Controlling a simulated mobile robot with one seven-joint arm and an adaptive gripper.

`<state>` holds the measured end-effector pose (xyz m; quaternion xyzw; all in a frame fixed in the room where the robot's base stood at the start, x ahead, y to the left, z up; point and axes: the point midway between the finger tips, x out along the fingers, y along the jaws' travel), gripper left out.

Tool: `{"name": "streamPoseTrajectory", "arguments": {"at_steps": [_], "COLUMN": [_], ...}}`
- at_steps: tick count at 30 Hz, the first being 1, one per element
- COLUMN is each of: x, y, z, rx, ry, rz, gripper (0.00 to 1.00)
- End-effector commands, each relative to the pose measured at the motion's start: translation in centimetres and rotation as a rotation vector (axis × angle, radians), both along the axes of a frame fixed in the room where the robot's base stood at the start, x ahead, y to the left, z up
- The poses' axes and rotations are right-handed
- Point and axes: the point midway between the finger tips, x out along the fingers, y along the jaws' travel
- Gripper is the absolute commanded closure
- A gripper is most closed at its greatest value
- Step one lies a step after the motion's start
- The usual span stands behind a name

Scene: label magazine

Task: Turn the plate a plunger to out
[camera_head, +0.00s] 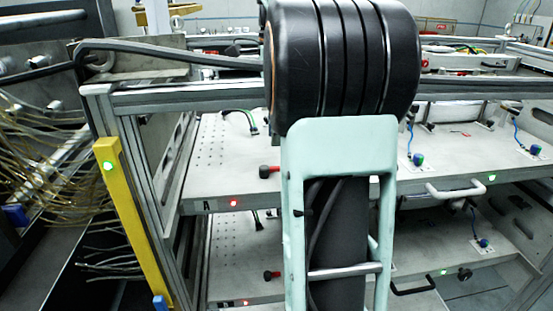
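Plate A (222,183) is the upper grey shelf plate left of centre, with a letter A on its front edge. Its plunger (268,171) is a small knob with a red end and a dark tip at the plate's front, just left of my arm. A red light (234,203) glows on the edge below it. I cannot tell from this view whether the plunger is in or out. My arm stands upright in the middle and hides part of the plate to the right of the plunger. My gripper is not in view.
A lower plate (225,285) has a similar red plunger (271,275) and a red light. Plates on the right carry handles (460,190) and green lights (491,177). A yellow post (135,225) and hanging wires (50,165) are at left. A metal rail (180,98) crosses above plate A.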

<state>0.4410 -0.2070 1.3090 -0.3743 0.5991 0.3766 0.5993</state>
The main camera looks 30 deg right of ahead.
Motion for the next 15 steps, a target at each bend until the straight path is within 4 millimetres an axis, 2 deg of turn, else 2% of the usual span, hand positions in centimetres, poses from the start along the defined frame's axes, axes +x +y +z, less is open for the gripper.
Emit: {"name": "streamPoseTrajectory", "arguments": {"at_steps": [1,6,12,15], "x": [-0.1,-0.1,0.0,0.0], "y": [0.0,-0.1,-0.1,-0.1], "z": [-1.1,-4.2,-6.9,-7.6], "rx": [0.001,0.000,-0.002,-0.002], "ry": [0.003,0.001,0.001,0.000], "rz": [0.000,-0.001,0.001,0.001], "gripper": [0.74,0.74,0.74,0.74]}}
